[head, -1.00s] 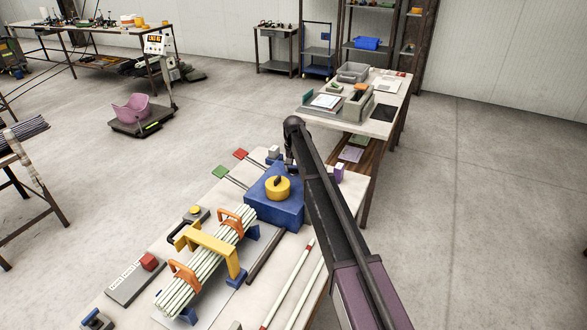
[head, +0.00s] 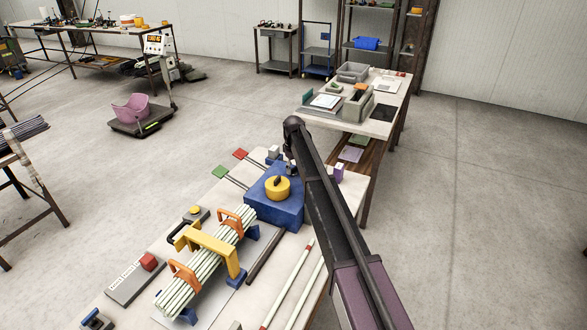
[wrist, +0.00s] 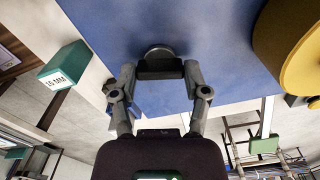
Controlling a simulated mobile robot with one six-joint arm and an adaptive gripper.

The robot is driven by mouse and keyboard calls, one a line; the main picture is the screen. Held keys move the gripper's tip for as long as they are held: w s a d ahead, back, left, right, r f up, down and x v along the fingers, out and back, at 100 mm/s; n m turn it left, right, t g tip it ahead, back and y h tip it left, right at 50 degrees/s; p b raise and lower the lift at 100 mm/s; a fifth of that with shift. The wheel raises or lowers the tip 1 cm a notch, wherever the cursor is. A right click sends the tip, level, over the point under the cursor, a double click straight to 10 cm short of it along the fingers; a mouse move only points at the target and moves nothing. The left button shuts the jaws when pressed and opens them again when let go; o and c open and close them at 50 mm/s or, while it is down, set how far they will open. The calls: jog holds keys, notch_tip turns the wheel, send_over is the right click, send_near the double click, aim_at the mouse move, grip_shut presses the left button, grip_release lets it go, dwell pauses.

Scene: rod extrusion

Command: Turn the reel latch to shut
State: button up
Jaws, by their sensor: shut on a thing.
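A blue housing (head: 262,212) with a round yellow drum (head: 277,190) on top stands at the far part of the near bench. In the wrist view the blue face (wrist: 225,60) fills the top, and part of the yellow drum (wrist: 295,45) shows at right. My gripper (wrist: 160,68) is shut at the blue face, on a small grey rounded piece (wrist: 158,52) that I take for the reel latch. The fingertips cover most of it, so its turn angle cannot be read. In the head view my arm hides the fingertips and the latch.
A bundle of pale rods (head: 205,265) lies under a yellow bridge (head: 208,246) with orange clamps. Red (head: 241,154) and green (head: 220,172) tags stick out beside the housing. A teal labelled block (wrist: 62,72) is left in the wrist view. Loose rods (head: 288,284) lie at the right.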

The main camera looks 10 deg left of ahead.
jog(key=shift+s+n, duration=0.15)
jog(key=shift+n, duration=1.45)
jog(key=shift+d, duration=0.1)
jog(key=o, duration=1.2)
jog(key=shift+c, duration=0.2)
jog(key=shift+m, duration=0.4)
